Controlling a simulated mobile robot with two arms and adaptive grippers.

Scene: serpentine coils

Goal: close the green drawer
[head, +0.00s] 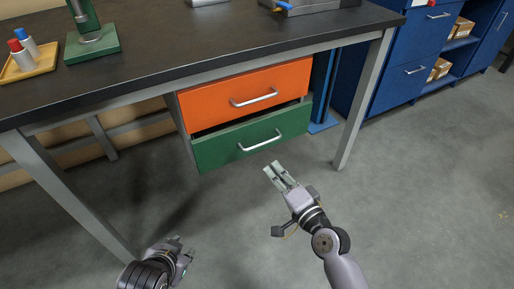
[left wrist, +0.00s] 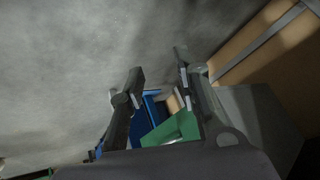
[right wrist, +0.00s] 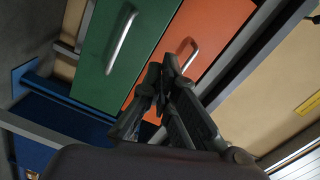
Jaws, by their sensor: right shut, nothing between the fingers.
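The green drawer (head: 225,148) is the lower drawer under the dark workbench, with a silver bar handle (head: 260,141). Its front stands a little forward of the orange drawer, with a dark gap along its top edge, so it is slightly open. It also fills the upper middle of the right wrist view (right wrist: 125,55). My right gripper (head: 273,168) is shut and empty, in front of the drawer and just below its handle in the head view. My left gripper (head: 182,246) is low at the bottom left, open and empty, away from the drawer; part of the green drawer shows beyond its fingers (left wrist: 175,130).
The orange drawer (head: 245,92) is directly above. Workbench legs stand on the left (head: 65,195) and right (head: 363,100). The bench top holds a green stand (head: 92,44) and a yellow tray (head: 44,67). Blue cabinets (head: 405,75) stand at the right. The floor in front is clear.

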